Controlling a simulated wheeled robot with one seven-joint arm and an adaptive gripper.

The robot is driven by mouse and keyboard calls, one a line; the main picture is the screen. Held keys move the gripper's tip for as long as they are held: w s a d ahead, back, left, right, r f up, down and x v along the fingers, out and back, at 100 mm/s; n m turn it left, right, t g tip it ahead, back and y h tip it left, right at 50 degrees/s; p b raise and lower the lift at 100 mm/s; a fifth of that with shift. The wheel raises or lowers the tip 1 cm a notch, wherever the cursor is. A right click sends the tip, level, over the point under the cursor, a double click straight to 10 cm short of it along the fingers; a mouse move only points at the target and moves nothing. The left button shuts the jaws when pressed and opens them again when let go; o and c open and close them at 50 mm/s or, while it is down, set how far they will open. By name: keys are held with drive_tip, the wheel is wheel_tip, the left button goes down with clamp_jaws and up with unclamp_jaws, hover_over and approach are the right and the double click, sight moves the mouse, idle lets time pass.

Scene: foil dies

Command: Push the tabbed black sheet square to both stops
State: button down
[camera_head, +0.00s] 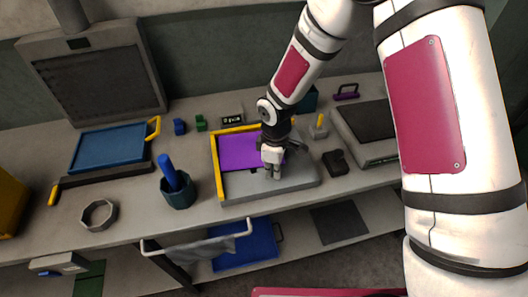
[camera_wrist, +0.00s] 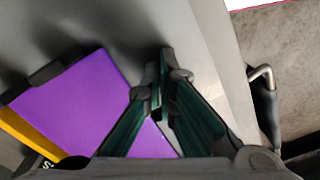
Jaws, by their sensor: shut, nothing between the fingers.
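The sheet on the grey plate (camera_head: 240,188) looks purple (camera_head: 238,153), not black; it also shows in the wrist view (camera_wrist: 88,100). A dark strip (camera_wrist: 62,68) lies along one edge in the wrist view, perhaps its tab. The left yellow stop (camera_head: 215,165) and the back yellow stop (camera_head: 236,129) border the plate. The sheet lies close to both, but I cannot tell whether it touches or is square. My gripper (camera_head: 271,174) is shut and empty, pointing down at the sheet's front right part and hiding some of it. Contact is unclear.
A blue-handled tool stands in a dark teal cup (camera_head: 178,193) left of the plate. A metal ring (camera_head: 98,214) and blue tray (camera_head: 108,148) are farther left. A black block (camera_head: 335,162) and a grey machine (camera_head: 368,125) stand right. The plate's front is bare.

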drive_tip(key=shift+w+a+b, duration=0.25)
drive_tip(key=shift+w+b, duration=0.25)
drive_tip(key=shift+w, duration=0.35)
drive_tip(key=shift+w+a+b, duration=0.2)
drive_tip(key=shift+w+b, duration=0.3)
drive_tip(key=shift+w, duration=0.3)
drive_tip(key=shift+s, duration=0.2)
drive_tip(key=shift+s+d+r+p, duration=0.1)
drive_tip(key=shift+s+d+p, duration=0.05)
drive_tip(key=shift+s+p, duration=0.3)
wheel_tip(320, 180, up, 8)
drive_tip(key=p, duration=0.2)
drive_tip(key=shift+d, duration=0.1)
